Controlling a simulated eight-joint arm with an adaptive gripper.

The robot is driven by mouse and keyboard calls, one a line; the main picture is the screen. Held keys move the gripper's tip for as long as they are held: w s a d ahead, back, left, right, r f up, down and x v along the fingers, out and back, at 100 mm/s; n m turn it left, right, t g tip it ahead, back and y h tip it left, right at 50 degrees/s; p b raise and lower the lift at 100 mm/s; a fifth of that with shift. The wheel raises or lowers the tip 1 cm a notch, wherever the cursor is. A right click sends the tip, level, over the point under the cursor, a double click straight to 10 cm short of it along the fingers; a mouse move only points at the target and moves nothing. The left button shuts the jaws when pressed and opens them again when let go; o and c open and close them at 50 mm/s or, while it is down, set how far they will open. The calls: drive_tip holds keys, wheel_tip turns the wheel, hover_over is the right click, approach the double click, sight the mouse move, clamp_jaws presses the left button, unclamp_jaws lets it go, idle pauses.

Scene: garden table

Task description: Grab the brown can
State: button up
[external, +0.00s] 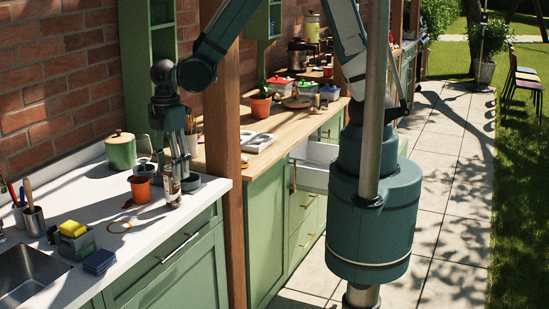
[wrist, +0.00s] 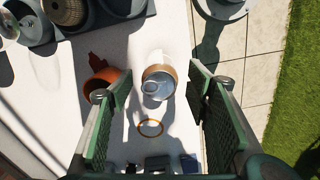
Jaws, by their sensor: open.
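The brown can (wrist: 158,82) stands upright on the white counter (wrist: 135,20). In the wrist view I look down on its metal top, with a brown band around the rim. In the external view the can (external: 172,190) shows below my gripper, partly covered by the fingers. My gripper (wrist: 160,76) is open and points down, with one finger to each side of the can in the wrist view. Gaps show between the can and both fingers. I cannot tell how far the fingertips are above the counter.
An orange pot (external: 141,188) stands just left of the can, close to the left finger in the wrist view. A thin orange ring (external: 120,227) lies nearby. A green canister (external: 120,150) stands behind. Sponges (external: 75,238) and a sink (external: 30,275) are at front left. A wooden post (external: 222,150) stands right.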

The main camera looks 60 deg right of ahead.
sight(171, 177)
drive_tip(key=shift+f, duration=1.85)
drive_tip(key=c, duration=1.1)
drive_tip(key=shift+r, duration=0.2)
drive_tip(key=shift+r, duration=4.8)
